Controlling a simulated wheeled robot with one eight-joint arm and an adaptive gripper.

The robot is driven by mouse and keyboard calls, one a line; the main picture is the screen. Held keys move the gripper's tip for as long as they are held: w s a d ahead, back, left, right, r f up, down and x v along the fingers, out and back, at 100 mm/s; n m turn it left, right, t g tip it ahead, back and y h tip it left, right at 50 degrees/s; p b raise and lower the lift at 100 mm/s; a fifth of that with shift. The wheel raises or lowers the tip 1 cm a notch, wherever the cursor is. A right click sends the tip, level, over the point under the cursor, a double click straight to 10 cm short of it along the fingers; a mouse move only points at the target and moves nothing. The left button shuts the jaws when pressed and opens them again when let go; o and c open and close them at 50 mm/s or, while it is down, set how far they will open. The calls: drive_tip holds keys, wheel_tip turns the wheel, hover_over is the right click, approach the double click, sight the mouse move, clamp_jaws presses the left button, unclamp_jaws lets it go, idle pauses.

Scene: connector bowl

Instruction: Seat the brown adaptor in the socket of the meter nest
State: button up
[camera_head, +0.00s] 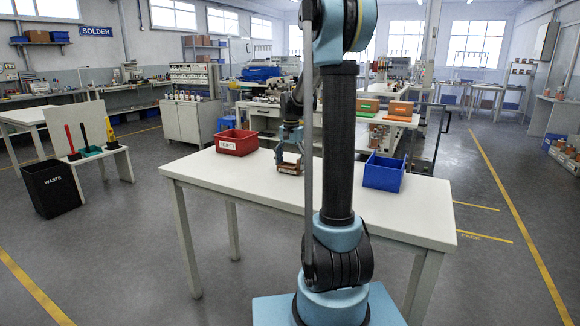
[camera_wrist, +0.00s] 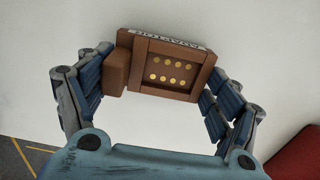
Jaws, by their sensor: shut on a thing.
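The brown adaptor (camera_wrist: 172,71) sits between the fingers of my gripper (camera_wrist: 160,82) in the wrist view. It has a recessed face with two rows of round gold contacts, a block on its left side and a pale lettered strip along its far edge. My gripper is shut on it. In the head view my gripper (camera_head: 290,146) points down over the white table with the adaptor (camera_head: 289,168) low at its tips. I cannot tell whether the adaptor touches the table. I cannot make out the meter nest or its socket in either view.
A red labelled bin (camera_head: 237,142) stands on the table (camera_head: 235,171) left of my gripper, and its edge shows in the wrist view (camera_wrist: 300,155). A blue bin (camera_head: 384,172) stands to the right. My arm hides part of the table; the front left is clear.

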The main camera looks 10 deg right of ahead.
drive_tip(key=shift+f, duration=0.3)
drive_tip(key=o, duration=1.1)
